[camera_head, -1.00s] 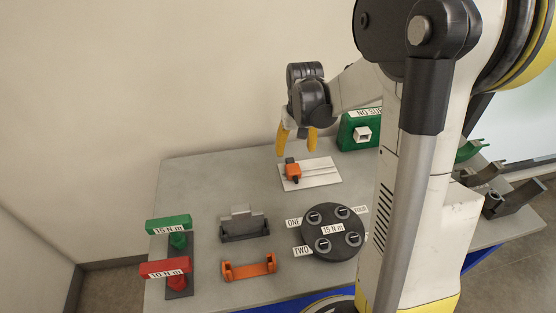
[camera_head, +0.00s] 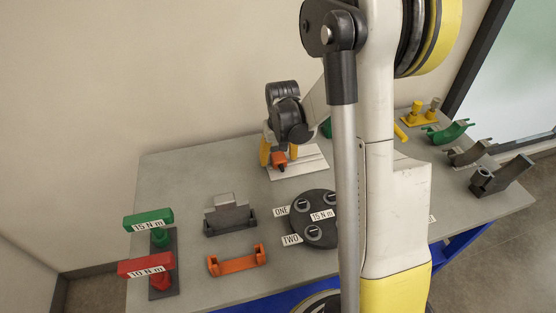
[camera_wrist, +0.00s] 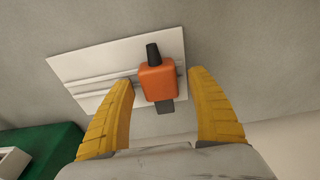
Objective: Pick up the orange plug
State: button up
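The orange plug (camera_wrist: 158,82) sits on a white grooved plate (camera_wrist: 90,60) in the wrist view, with a dark pin at each end. In the head view the plug (camera_head: 279,159) shows at the near edge of my gripper, partly hidden by it. My gripper (camera_wrist: 160,85) is open. Its two yellow fingers stand on either side of the plug, with a visible gap on each side in the wrist view. The white plate (camera_head: 312,160) lies on the grey table in the head view.
A green box (camera_wrist: 40,150) stands near the plate at lower left in the wrist view. In the head view, a black round disc (camera_head: 312,240), an orange bracket (camera_head: 237,263), a grey holder (camera_head: 230,215) and green and red torque tools (camera_head: 148,218) stand nearer on the table (camera_head: 190,180).

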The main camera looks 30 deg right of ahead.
jog(key=c, duration=1.3)
